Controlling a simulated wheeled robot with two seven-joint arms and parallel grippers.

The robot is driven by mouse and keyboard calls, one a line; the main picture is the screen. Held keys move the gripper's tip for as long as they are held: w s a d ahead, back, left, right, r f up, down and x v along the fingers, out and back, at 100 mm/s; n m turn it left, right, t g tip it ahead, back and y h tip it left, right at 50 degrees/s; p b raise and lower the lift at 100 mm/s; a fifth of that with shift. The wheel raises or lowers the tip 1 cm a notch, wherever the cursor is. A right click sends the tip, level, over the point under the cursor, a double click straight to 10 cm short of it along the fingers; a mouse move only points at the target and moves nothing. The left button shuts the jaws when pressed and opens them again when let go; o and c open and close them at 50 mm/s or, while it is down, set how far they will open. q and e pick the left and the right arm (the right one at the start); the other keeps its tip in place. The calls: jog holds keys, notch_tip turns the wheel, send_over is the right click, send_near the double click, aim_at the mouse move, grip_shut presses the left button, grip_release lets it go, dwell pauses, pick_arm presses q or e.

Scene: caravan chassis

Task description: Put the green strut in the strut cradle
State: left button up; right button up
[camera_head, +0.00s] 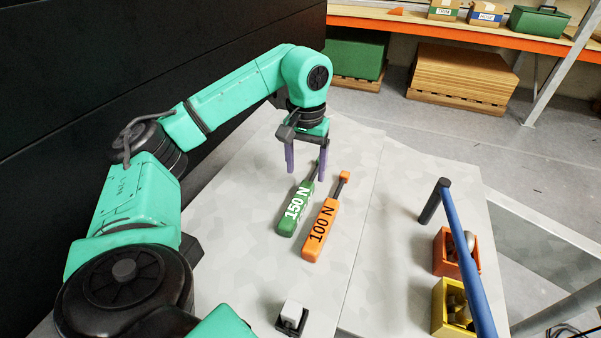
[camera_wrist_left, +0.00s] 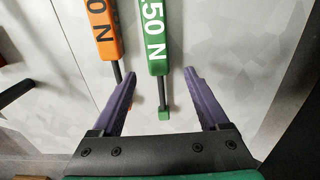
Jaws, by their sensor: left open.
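The green strut (camera_head: 296,210), marked 150 N, lies on the pale worktop with its thin rod end pointing away from me. It also shows in the left wrist view (camera_wrist_left: 153,40). My left gripper (camera_head: 306,172) is open and empty, with its purple fingers pointing down around the rod end of the green strut. In the left wrist view, the rod and its small green end lie between the two fingers (camera_wrist_left: 160,76), apart from both. I cannot clearly identify the strut cradle. My right gripper is out of view.
An orange strut (camera_head: 320,230), marked 100 N, lies close to the right of the green one. A small black holder with a white block (camera_head: 292,314) stands nearer. A blue bar (camera_head: 466,260) rises at right beside orange (camera_head: 443,262) and yellow (camera_head: 440,317) bins. A dark wall is at left.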

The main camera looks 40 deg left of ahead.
pick_arm(q)
notch_tip(320, 180, down, 4)
jog(key=shift+s+d+f, duration=0.1)
jog(key=shift+f, duration=0.15)
grip_shut()
jog(key=shift+r, duration=0.15)
jog(key=shift+r, duration=0.35)
notch_tip(320, 180, up, 10)
jog(key=p, duration=0.2)
notch_tip(320, 180, up, 9)
jog(key=p, duration=0.7)
send_over(306, 186)
